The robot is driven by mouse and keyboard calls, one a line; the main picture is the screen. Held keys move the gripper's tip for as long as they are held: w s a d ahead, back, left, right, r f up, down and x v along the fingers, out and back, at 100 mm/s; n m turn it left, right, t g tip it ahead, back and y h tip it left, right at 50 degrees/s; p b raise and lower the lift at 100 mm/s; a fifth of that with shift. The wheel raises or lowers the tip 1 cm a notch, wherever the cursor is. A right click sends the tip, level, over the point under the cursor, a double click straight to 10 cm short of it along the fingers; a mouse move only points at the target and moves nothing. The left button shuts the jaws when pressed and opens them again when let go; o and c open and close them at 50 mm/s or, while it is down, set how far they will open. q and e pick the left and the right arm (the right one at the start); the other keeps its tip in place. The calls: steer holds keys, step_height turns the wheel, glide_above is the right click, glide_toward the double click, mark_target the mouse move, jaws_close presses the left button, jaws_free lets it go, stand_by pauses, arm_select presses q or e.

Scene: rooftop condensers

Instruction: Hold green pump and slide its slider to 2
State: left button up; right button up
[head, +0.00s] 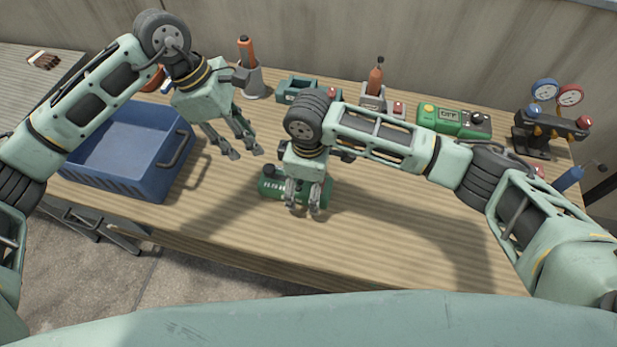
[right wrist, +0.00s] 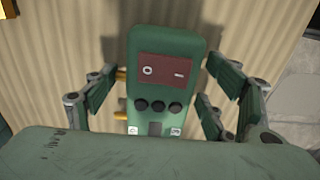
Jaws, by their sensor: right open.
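A green device with pale markings (head: 270,187) lies on the table below my right gripper (head: 303,207). In the right wrist view the green device (right wrist: 160,85) has a dark red panel with white marks and a row of three dark round knobs. The open fingers of my right gripper stand on either side of it, apart from its sides. I cannot tell a numbered slider on it; its near end is hidden by my own gripper body. My left gripper (head: 245,154) is open and empty above the table, left of the device.
A blue crate (head: 105,184) stands on the left. Along the back stand an orange-handled tool in a grey holder (head: 252,82), a green box marked OFF (head: 462,119) and a gauge set with blue and red dials (head: 548,135). The front right table is clear.

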mark_target(270, 172)
steer(key=shift+f, duration=0.1)
steer(key=c, duration=1.7)
arm_select(q)
steer(key=shift+c, duration=0.2)
arm_select(e)
steer(key=shift+c, duration=0.6)
arm_select(q)
steer(key=c, duration=0.4)
steer(key=shift+a+f, duration=0.15)
steer(key=shift+c, duration=0.8)
steer(key=a+f+h, duration=0.1)
steer(key=a, duration=0.2)
steer(key=a+f+h, duration=0.1)
steer(key=a+h, duration=0.1)
steer(key=a+f+h, duration=0.2)
steer(key=a, duration=0.1)
steer(key=shift+w+a+f+n, duration=0.1)
steer(key=shift+w+a+n, duration=0.15)
steer(key=shift+a+n, duration=0.15)
jaws_close()
steer(key=x, duration=0.9)
steer(key=shift+d+f, duration=0.2)
steer(key=shift+f, duration=0.05)
